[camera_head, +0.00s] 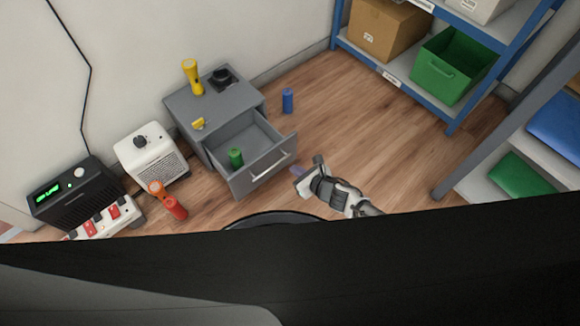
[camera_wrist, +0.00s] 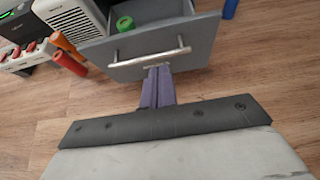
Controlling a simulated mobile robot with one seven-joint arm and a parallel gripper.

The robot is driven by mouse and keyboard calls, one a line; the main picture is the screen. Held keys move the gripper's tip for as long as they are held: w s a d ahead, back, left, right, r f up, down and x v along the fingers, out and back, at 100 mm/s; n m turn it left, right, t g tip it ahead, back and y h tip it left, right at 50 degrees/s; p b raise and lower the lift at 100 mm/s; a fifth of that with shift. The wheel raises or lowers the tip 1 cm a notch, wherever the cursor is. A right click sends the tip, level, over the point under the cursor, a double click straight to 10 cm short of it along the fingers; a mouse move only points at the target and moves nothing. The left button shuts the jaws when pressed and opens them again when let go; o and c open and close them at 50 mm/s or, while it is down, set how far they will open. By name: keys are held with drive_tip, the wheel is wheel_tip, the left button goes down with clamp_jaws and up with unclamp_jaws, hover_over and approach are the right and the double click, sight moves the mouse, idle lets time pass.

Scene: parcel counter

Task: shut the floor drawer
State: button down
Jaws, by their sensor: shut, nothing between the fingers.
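The floor drawer (camera_head: 263,166) is pulled out of the grey cabinet (camera_head: 214,101). A green cylinder (camera_head: 236,157) stands inside it, near the left side. A metal bar handle (camera_head: 272,166) runs across the drawer front. In the wrist view the drawer front (camera_wrist: 190,42) fills the upper middle, with its handle (camera_wrist: 152,56) across it. My gripper (camera_head: 297,172) is just right of the drawer front in the head view. Its fingers (camera_wrist: 157,80) are shut and empty, pointing at the drawer front below the handle. I cannot tell whether the tips touch it.
A yellow flashlight (camera_head: 193,77), a dark object (camera_head: 221,77) and a small yellow item (camera_head: 198,124) are on the cabinet. A blue cylinder (camera_head: 288,101) stands on the floor beside it. A white heater (camera_head: 152,154) and an orange-red flashlight (camera_head: 170,203) are at left. Floor at right is clear.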

drive_tip(key=x, duration=0.3)
drive_tip(key=b+x, duration=0.1)
drive_tip(key=x, duration=0.2)
drive_tip(key=r+b+x, duration=0.1)
drive_tip(key=x, duration=0.3)
drive_tip(key=shift+w+a, duration=0.1)
drive_tip(key=shift+a, duration=0.15)
drive_tip(key=shift+w+a+r, duration=0.1)
drive_tip(key=shift+w+a, duration=0.3)
drive_tip(key=shift+w, duration=0.2)
